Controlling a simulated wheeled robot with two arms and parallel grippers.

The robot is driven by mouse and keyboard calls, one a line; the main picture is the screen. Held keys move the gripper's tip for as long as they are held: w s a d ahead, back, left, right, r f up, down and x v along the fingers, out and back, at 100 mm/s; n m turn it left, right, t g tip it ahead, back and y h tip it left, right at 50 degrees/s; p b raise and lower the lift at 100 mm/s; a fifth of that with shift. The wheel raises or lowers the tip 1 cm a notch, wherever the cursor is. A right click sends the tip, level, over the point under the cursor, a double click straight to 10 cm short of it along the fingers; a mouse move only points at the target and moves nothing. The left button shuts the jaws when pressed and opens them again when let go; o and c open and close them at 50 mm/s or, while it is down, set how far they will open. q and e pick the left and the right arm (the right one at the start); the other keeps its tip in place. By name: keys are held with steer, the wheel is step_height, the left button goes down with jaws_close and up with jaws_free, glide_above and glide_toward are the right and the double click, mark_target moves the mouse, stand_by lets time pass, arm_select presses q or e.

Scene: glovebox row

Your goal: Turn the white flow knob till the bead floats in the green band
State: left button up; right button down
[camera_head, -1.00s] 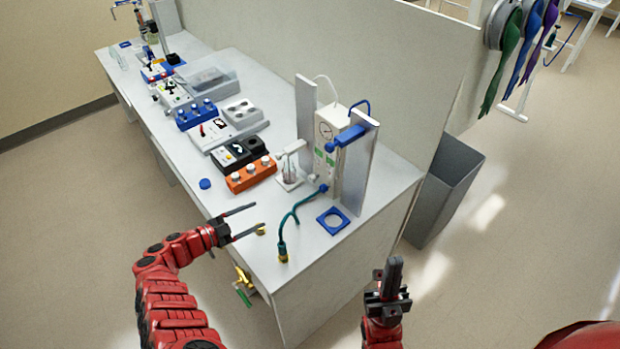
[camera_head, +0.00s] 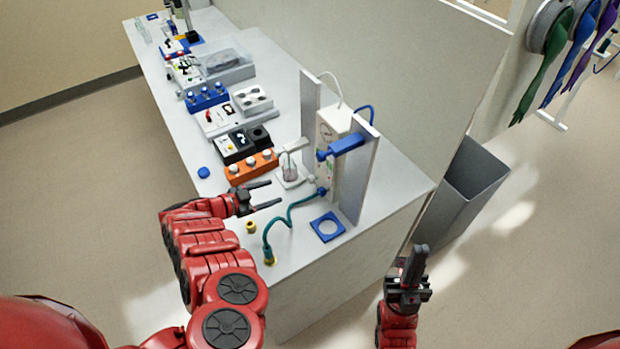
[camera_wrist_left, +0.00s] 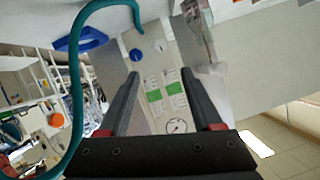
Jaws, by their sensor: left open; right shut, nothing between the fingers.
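The cream flow panel (camera_head: 332,128) stands between two grey upright plates at the near end of the bench. In the left wrist view the panel (camera_wrist_left: 143,75) appears inverted, with two green bands (camera_wrist_left: 154,95) on scales, a round dial (camera_wrist_left: 177,126), a blue knob (camera_wrist_left: 136,55) and a white knob (camera_wrist_left: 160,46). The bead is too small to make out. My left gripper (camera_head: 275,193) is open and empty, left of the panel and apart from it, with its fingers pointing towards it. My right gripper (camera_head: 418,258) is shut and empty, off the bench's right side.
A teal hose (camera_head: 290,212) loops from the panel's foot to a brass fitting (camera_head: 269,260). A glass vessel (camera_head: 289,170) and an orange box (camera_head: 250,167) stand left of the panel. A grey bin (camera_head: 470,190) stands right.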

arm_select(q)
glide_toward(310, 180)
steer(key=b+x, duration=0.5)
steer(key=x, duration=0.3)
steer(key=shift+w+d+f, duration=0.1)
steer(key=shift+w+f, duration=0.05)
steer(key=shift+f, duration=0.05)
steer(key=shift+w+d, duration=0.2)
steer(key=shift+d, duration=0.05)
jaws_close()
